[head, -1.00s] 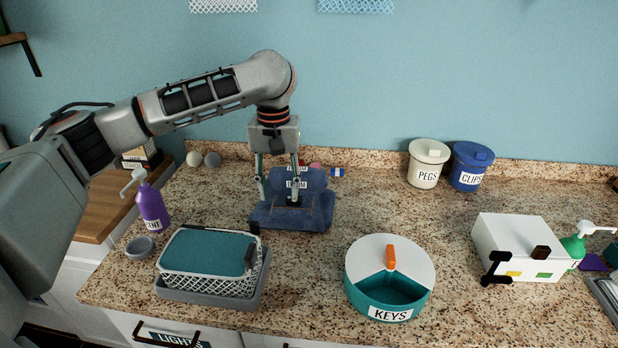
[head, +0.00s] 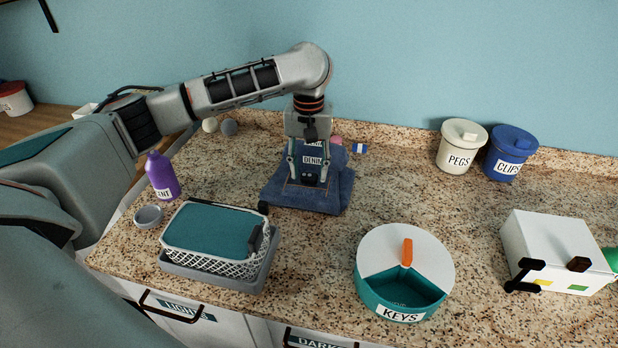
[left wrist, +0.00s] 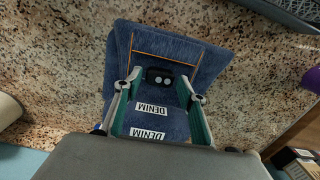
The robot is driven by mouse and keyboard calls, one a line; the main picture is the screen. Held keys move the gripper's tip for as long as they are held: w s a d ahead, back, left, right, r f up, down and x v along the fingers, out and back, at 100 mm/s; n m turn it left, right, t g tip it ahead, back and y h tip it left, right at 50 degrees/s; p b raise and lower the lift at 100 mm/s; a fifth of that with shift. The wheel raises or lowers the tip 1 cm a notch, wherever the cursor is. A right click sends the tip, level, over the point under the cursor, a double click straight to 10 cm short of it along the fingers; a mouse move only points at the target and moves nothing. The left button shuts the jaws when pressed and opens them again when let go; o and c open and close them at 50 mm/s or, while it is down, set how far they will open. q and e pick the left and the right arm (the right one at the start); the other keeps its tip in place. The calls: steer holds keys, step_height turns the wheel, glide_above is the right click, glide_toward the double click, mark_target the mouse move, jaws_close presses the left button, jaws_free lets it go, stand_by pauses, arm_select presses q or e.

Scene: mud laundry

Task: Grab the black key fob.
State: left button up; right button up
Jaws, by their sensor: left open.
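The black key fob (left wrist: 160,78) shows in the left wrist view as a small dark block with pale round buttons. It lies on the folded blue denim (left wrist: 190,50), which carries DENIM labels. In the head view the fob (head: 309,178) is a small dark spot low between my fingers, on the denim pile (head: 338,190). My left gripper (head: 308,172) points down over the denim and is open. In the left wrist view its fingertips (left wrist: 160,90) are on either side of the fob, with a gap at each side. My right gripper is not in view.
A teal KEYS container (head: 390,310) with a half-open white top stands at front right. A white basket (head: 200,264) with teal cloth is at front left. A purple bottle (head: 162,178) stands behind it. PEGS (head: 461,147) and CLIPS (head: 511,154) canisters stand at the back.

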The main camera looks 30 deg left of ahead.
arm_select(q)
steer(key=shift+f, duration=0.45)
steer(key=c, duration=0.8)
steer(key=shift+r, duration=0.1)
